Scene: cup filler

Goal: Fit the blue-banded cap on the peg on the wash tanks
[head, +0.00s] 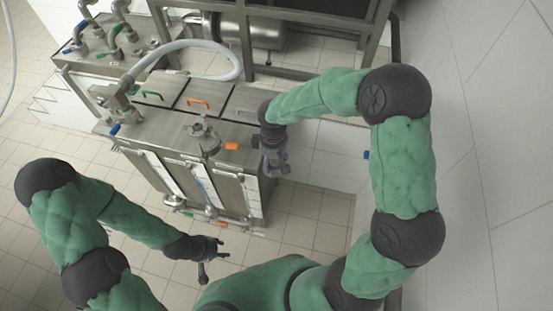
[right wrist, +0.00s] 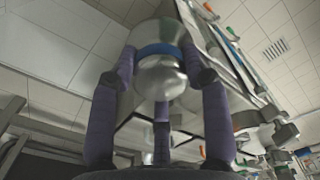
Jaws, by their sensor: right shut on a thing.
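The wash tanks (head: 165,128) are a steel box with a flat top at the centre left of the head view. My right gripper (head: 275,165) is at the right end of the tanks, pointing down. In the right wrist view its dark fingers (right wrist: 160,95) close around the blue-banded cap (right wrist: 160,78), silver with a blue ring. The gripper hides the cap in the head view. I cannot make out the peg for certain. My left gripper (head: 213,259) is open and empty in front of the tanks, above the floor.
An orange (head: 198,102) and a green handle (head: 152,95) sit on the tank lids. A steel fitting (head: 203,137) stands on the tank top near an orange part (head: 232,146). A pale hose (head: 205,43) arches behind. Valves line the lower front. Tiled floor is clear at the left.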

